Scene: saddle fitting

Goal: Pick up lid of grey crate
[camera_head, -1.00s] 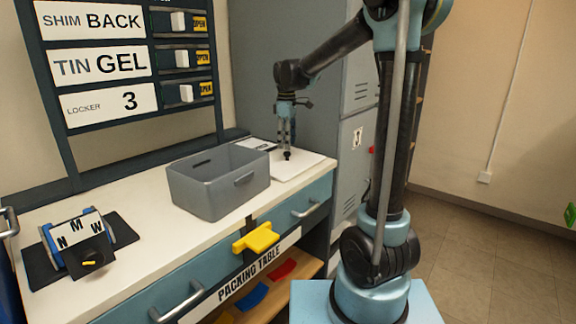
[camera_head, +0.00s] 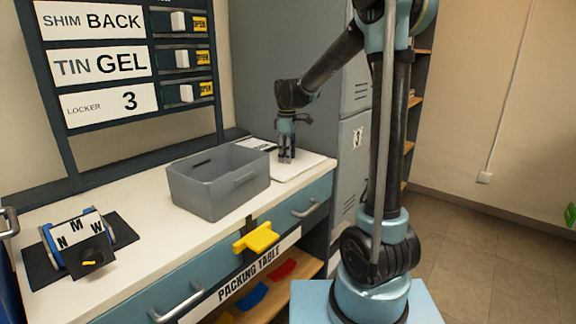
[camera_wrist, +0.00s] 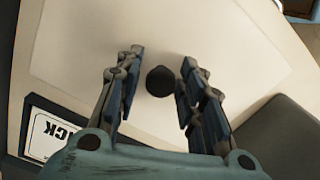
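The lid is a pale flat panel (camera_head: 306,163) lying on the table to the right of the grey crate (camera_head: 212,197). In the wrist view the lid (camera_wrist: 205,35) fills much of the picture, with a round black knob (camera_wrist: 160,81) on it. My gripper (camera_head: 286,160) points straight down over the lid. In the wrist view my gripper (camera_wrist: 160,62) is open, one finger on each side of the knob with visible gaps. In the head view the fingers hide the knob. The crate is open-topped and looks empty.
A clipboard or card (camera_head: 256,144) lies behind the lid. A blue-and-black holder with letter cards (camera_head: 76,232) stands at the left of the packing table (camera_head: 125,262). A yellow piece (camera_head: 257,238) sticks out at the front edge. Grey lockers (camera_head: 350,150) stand right of the table.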

